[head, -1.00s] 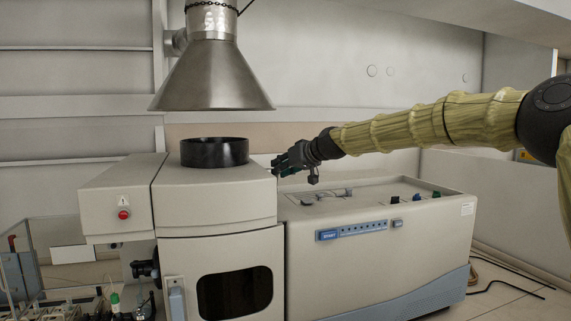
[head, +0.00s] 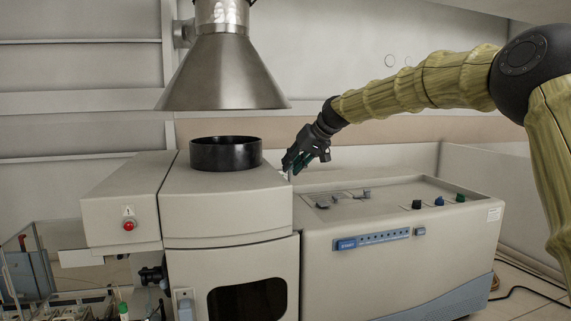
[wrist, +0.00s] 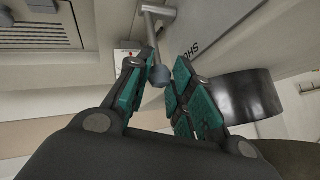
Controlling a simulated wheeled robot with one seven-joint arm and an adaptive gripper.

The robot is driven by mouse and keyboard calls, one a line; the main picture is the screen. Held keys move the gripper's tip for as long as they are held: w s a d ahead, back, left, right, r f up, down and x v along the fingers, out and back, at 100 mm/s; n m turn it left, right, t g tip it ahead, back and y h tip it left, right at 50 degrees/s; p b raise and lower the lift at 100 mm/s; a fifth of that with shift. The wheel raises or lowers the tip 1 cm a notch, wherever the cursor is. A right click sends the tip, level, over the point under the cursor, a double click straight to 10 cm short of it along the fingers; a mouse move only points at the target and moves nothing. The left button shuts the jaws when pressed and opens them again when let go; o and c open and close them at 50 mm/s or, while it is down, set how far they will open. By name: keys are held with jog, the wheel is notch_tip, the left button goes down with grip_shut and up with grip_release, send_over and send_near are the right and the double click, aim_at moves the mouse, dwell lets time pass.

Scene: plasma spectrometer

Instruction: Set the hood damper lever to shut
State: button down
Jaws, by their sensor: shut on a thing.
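The hood damper lever shows in the wrist view as a thin metal rod (wrist: 151,30) ending in a round grey knob (wrist: 160,76). My gripper (wrist: 161,66), with teal finger pads, has its fingers on both sides of the knob end and is shut on the lever. In the head view my gripper (head: 293,166) points down at the right edge of the pale instrument housing, beside the black ring. The lever is mostly hidden by the fingers there. Dark lettering (wrist: 190,50) on the panel by the lever is only partly readable, so I cannot tell the lever's setting.
The metal hood (head: 224,78) hangs above the black ring (head: 226,153), left of my gripper. The lower cabinet (head: 400,245) with small knobs and a blue button strip stands to the right. A red button (head: 128,225) is on the left housing.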

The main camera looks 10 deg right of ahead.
jog(key=shift+r, duration=0.1)
jog(key=c, duration=1.3)
grip_release()
jog(key=shift+d, duration=0.1)
jog(key=shift+o, duration=0.2)
jog(key=v, duration=1.1)
jog(key=shift+s+d+r, duration=0.25)
jog(key=shift+d, duration=0.05)
